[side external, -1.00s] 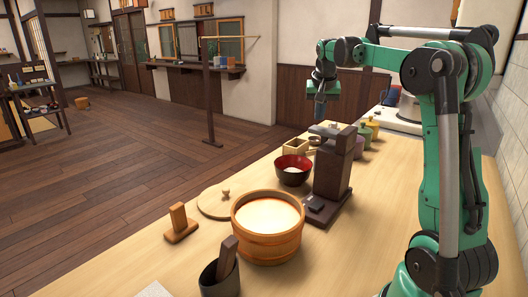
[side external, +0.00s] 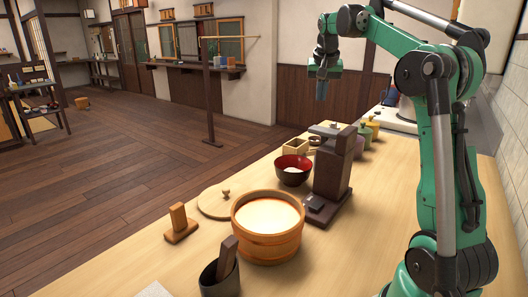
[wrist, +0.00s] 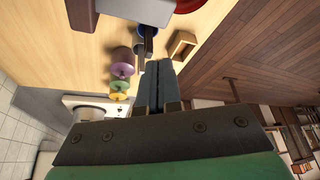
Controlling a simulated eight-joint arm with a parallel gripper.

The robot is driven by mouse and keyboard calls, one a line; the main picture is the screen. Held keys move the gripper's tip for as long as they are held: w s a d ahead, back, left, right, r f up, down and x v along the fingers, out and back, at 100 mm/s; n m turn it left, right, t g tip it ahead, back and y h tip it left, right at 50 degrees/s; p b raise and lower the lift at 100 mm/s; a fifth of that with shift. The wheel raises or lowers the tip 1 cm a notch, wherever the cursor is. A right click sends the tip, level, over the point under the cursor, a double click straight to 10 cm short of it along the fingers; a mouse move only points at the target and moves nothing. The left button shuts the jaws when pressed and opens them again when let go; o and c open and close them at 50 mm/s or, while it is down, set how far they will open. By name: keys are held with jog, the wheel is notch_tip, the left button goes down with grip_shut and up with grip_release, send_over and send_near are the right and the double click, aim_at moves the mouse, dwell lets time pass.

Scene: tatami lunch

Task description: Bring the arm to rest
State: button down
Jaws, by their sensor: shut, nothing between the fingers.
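My gripper (side external: 321,91) hangs from my green arm, pointing down, high above the far part of the wooden counter (side external: 390,200). In the wrist view its two grey fingers (wrist: 157,75) lie side by side, shut, with nothing between them. It touches nothing. The counter objects are well below it.
Below stand a dark wooden press (side external: 334,175), a red-lined bowl (side external: 293,171), a small square wooden box (side external: 296,146) and several coloured lidded pots (side external: 366,132). A wooden tub of rice (side external: 268,246) and a dark cup (side external: 218,282) are nearer. The air around the gripper is clear.

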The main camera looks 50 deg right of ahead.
jog(key=w+a+f+n+t+y, duration=0.15)
jog(key=a+n, duration=0.35)
jog(key=a, duration=1)
jog(key=s+a+f+n+t+y, duration=0.1)
jog(key=s+a+f+n, duration=0.2)
jog(key=a+f, duration=0.2)
jog(key=s+a+f+n+t+y, duration=0.1)
jog(key=s+a+f+n, duration=0.3)
jog(key=a, duration=0.6)
notch_tip(320, 180, down, 2)
jog(key=shift+a+f+t, duration=0.1)
jog(key=shift+a+t, duration=0.25)
jog(key=shift+t, duration=0.3)
